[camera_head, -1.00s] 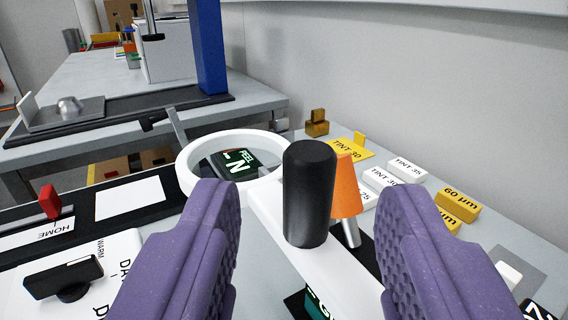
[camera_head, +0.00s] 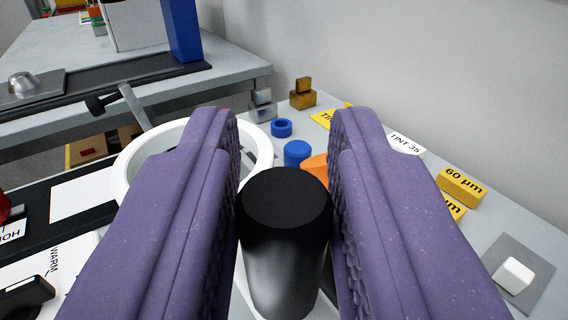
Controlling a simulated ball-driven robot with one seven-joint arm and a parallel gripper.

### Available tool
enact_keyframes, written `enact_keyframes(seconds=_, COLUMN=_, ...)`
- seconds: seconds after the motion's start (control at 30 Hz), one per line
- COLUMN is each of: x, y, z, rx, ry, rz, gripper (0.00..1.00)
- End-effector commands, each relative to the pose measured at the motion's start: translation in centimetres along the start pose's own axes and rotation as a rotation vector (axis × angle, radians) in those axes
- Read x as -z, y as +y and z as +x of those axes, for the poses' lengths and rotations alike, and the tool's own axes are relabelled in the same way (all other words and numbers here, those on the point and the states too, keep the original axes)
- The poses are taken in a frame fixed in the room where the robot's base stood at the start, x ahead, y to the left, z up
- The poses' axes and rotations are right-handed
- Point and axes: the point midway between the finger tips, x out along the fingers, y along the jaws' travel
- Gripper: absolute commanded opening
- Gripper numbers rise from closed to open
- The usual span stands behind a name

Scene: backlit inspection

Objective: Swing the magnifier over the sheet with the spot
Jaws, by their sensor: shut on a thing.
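The magnifier has a white ring (camera_head: 128,172) and an upright black handle (camera_head: 284,245). My gripper (camera_head: 285,145) is shut on that handle, with one purple finger on each side. The left finger hides part of the ring, and the handle and fingers cover most of the magnifier's arm. A plain white sheet (camera_head: 82,198) lies on a black strip to the left of the ring. I see no spot on its visible part. What lies under the lens is mostly hidden.
An orange piece (camera_head: 315,168), a blue cylinder (camera_head: 297,153) and a blue ring (camera_head: 281,127) stand behind the handle. Yellow blocks (camera_head: 462,186) and a white block (camera_head: 514,274) lie at right. A brass block (camera_head: 303,95) stands near the wall. A control panel with a black knob (camera_head: 25,296) is at lower left.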

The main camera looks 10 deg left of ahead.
Motion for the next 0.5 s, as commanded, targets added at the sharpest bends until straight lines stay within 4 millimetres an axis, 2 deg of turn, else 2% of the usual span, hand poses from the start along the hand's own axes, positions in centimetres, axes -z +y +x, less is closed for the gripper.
enact_keyframes(seconds=0.27, x=0.1, y=-0.2, z=-0.2, rx=0.028, ry=-0.001, rz=-0.001, gripper=0.0)
enact_keyframes(seconds=0.5, x=0.4, y=-1.2, z=-1.1, rx=0.152, ry=-0.003, rz=0.0, gripper=0.0)
